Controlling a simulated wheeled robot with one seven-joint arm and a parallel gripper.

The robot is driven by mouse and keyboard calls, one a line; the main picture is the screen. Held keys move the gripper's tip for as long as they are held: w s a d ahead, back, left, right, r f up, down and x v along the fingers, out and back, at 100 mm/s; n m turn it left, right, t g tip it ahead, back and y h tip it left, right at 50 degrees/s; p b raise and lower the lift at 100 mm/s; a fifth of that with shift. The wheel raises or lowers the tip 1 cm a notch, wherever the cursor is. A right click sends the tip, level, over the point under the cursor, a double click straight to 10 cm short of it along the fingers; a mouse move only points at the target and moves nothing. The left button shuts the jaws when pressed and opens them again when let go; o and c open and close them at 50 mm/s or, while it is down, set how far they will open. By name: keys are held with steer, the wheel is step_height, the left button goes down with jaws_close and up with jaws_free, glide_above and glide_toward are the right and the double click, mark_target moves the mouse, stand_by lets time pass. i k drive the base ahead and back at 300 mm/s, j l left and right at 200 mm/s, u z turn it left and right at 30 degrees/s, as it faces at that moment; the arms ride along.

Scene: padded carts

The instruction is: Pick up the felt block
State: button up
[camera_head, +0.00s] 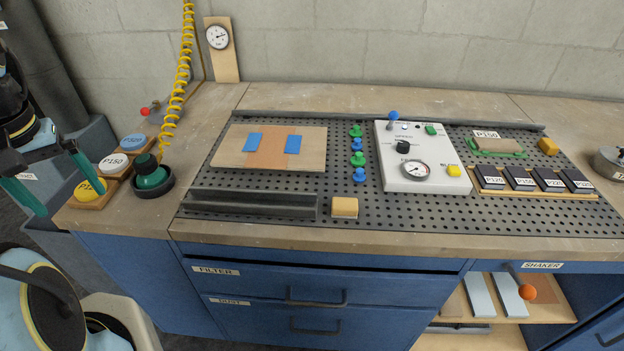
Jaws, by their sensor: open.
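No block in view is labelled as felt, so I cannot tell for certain which one it is. A small tan block with a yellowish front (345,207) sits near the front edge of the perforated bench top (420,222), just right of a dark grey bar. A yellow-orange block (548,146) sits at the back right. My gripper (72,203), with teal fingers, is at the far left, away from all three. It is open, and no object shows between its fingers.
The grey bar (250,204) lies left of the tan block. A white control box (420,165) and green and blue knobs (357,160) stand behind it. The front wooden strip is clear.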

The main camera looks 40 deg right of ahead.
mark_target(342, 208)
steer(key=k+l, duration=0.7)
